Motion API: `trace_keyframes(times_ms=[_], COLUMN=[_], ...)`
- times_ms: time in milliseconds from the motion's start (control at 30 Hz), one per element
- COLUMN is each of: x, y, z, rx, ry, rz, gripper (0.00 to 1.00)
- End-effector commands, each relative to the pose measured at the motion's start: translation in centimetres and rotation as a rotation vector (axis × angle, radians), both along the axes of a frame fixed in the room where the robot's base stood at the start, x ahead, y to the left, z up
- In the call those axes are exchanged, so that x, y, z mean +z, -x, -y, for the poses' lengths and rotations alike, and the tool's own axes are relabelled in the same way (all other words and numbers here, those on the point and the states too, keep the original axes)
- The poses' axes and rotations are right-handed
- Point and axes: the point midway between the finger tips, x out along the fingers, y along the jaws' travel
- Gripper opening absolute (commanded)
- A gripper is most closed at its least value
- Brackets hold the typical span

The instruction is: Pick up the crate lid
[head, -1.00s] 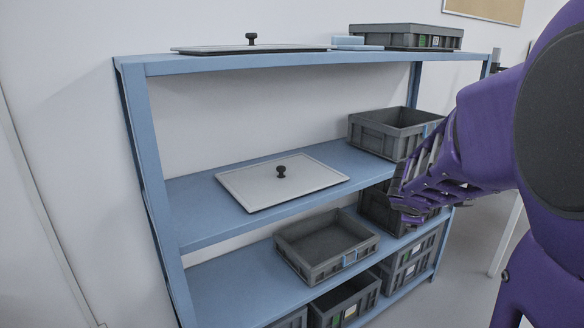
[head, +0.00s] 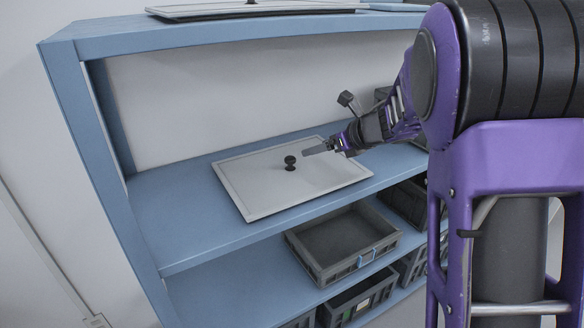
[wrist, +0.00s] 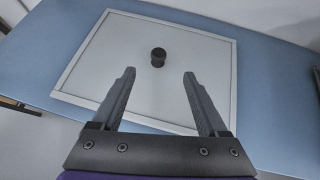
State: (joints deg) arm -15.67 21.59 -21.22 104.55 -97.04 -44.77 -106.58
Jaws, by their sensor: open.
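The crate lid (head: 262,188) is a flat pale-grey panel with a raised rim and a black knob (head: 290,162). It lies flat on the middle blue shelf. In the wrist view the lid (wrist: 120,58) fills the middle, with its knob (wrist: 158,57) just beyond and between the fingertips. My gripper (head: 327,148) reaches over the lid from the right in the head view. Its fingers stand wide apart in the wrist view (wrist: 160,74), with nothing between them. The fingertips are apart from the knob.
Another lid (head: 250,9) lies on the top shelf (head: 200,36) above. An open grey crate (head: 345,245) stands on the shelf below, with more crates around it. The left part of the middle shelf (head: 165,222) is bare. The shelf's left upright (head: 95,160) bounds that side.

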Motion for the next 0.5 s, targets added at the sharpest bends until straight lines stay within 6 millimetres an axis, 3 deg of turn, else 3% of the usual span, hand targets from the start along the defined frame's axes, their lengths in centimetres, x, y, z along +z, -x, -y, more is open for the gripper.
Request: trace_keyframes(times_ms=[300, 500], x=[-4.0, -5.1], y=[-3.9, -5.2], z=[-4.1, -5.2], rx=[-0.003, -0.004], ry=[0.0, -0.001], rz=[-0.003, -0.001], gripper=[0.77, 0.77])
